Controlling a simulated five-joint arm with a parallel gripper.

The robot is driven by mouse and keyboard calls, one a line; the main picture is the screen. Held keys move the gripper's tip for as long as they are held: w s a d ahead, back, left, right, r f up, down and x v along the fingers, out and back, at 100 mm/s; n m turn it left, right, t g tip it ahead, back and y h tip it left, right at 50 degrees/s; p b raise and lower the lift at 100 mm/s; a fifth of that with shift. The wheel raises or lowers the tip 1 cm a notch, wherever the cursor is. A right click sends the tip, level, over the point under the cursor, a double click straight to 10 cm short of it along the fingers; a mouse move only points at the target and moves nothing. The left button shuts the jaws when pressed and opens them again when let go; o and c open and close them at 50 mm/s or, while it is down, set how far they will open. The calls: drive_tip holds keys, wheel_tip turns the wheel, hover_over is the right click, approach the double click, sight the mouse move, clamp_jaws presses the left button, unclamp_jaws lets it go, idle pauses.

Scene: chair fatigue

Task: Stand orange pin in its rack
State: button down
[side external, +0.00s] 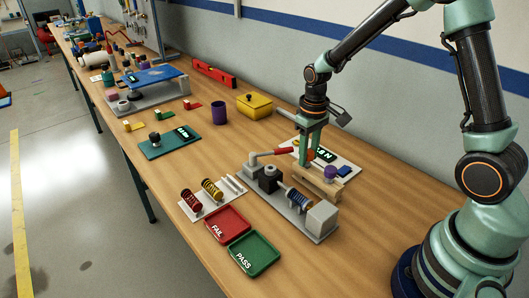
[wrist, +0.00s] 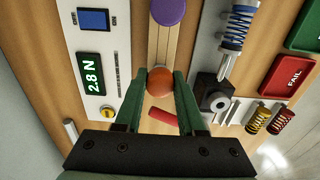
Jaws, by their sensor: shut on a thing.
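The orange pin (wrist: 160,84) shows its round head between the green fingers of my gripper (wrist: 160,75) in the wrist view. The fingers are shut on it. The wooden rack (wrist: 159,45) runs up from just behind the orange head. A purple pin (wrist: 168,11) stands at the rack's far part. In the side view, my gripper (side external: 309,160) points down over the left end of the rack (side external: 313,184), and the purple pin (side external: 330,172) stands toward the right. The orange pin's lower part is hidden, so I cannot tell whether it is in a hole.
A force meter reading 2.8 N (wrist: 90,72) lies beside the rack. On the other side is a spring tester (wrist: 216,95) with a blue spring (wrist: 236,28) and a red-handled lever (side external: 273,153). Red FAIL (side external: 226,224) and green PASS (side external: 254,254) trays lie nearer the table's front edge.

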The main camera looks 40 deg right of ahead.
drive_tip(key=shift+f, duration=0.35)
drive_tip(key=shift+c, duration=2.1)
unclamp_jaws()
wheel_tip(320, 180, up, 12)
drive_tip(key=shift+r, duration=0.1)
